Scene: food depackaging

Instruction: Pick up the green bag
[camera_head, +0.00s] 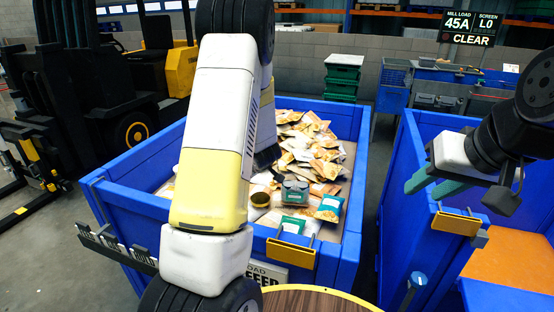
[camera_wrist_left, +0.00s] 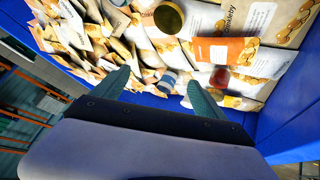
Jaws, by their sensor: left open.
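A small green pouch with a pale label (camera_head: 293,225) lies at the near wall of the blue bin, in the head view. A teal and white bag (camera_head: 330,208) lies just right of it; I cannot tell which is the green bag. Neither is clearly seen in the left wrist view. My left gripper (camera_wrist_left: 158,92) is open above the packages, its teal fingers apart with nothing between them. In the head view my left arm hides most of it. My right gripper (camera_head: 424,190) is open and empty over the wall of the right-hand bin.
A blue and white can (camera_wrist_left: 168,82) and a red-lidded jar (camera_wrist_left: 220,77) show near my left fingers. A round wooden table (camera_head: 315,302) stands in front.

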